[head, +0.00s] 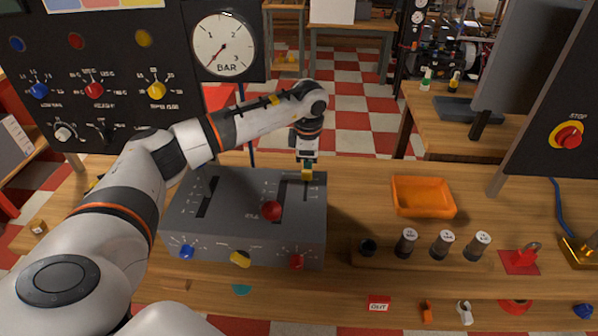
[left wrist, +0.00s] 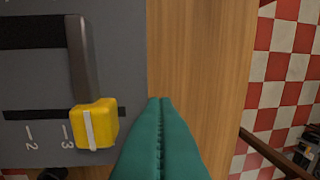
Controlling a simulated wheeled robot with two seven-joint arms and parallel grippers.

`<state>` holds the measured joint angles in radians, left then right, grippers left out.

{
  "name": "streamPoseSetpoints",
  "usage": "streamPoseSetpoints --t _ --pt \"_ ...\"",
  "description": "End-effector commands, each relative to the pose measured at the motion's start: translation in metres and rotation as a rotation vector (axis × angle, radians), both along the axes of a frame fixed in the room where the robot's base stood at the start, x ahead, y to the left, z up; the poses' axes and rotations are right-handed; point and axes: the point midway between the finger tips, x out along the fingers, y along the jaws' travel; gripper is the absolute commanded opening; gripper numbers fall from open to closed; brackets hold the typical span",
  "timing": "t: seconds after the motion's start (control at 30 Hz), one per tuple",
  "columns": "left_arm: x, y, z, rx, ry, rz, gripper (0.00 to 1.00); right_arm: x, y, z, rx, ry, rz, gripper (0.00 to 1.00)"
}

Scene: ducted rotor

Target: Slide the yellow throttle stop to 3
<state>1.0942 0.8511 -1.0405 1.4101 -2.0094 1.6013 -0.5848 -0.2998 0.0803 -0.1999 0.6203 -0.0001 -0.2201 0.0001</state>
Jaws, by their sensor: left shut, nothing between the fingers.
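The grey control box (head: 190,222) stands on the wooden bench. The yellow throttle stop (head: 307,175) is at its far right corner. In the left wrist view the yellow stop (left wrist: 95,125) sits at the end of a dark slot, and its white line lies a little to the right of the 3 mark. A grey bar runs up the picture from it. My left gripper (head: 307,160) is shut and empty, pointing down at the stop. In the left wrist view its teal fingers (left wrist: 160,135) are just right of the stop; I cannot tell whether they touch. My right gripper is out of view.
A lever with a red ball (head: 272,210) stands up from the box. Blue, yellow and red knobs are on its front. An orange tray (head: 422,195) and a rack of dark cylinders (head: 441,243) lie to the right. Bare bench shows between box and tray.

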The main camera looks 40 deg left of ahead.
Motion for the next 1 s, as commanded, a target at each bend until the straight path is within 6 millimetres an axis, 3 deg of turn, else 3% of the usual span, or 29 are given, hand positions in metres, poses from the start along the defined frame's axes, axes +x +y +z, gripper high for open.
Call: streamPoseSetpoints --t 1.0 --pt "-0.0089 -0.0062 -0.0024 -0.003 0.009 -0.003 0.00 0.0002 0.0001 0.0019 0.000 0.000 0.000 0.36"
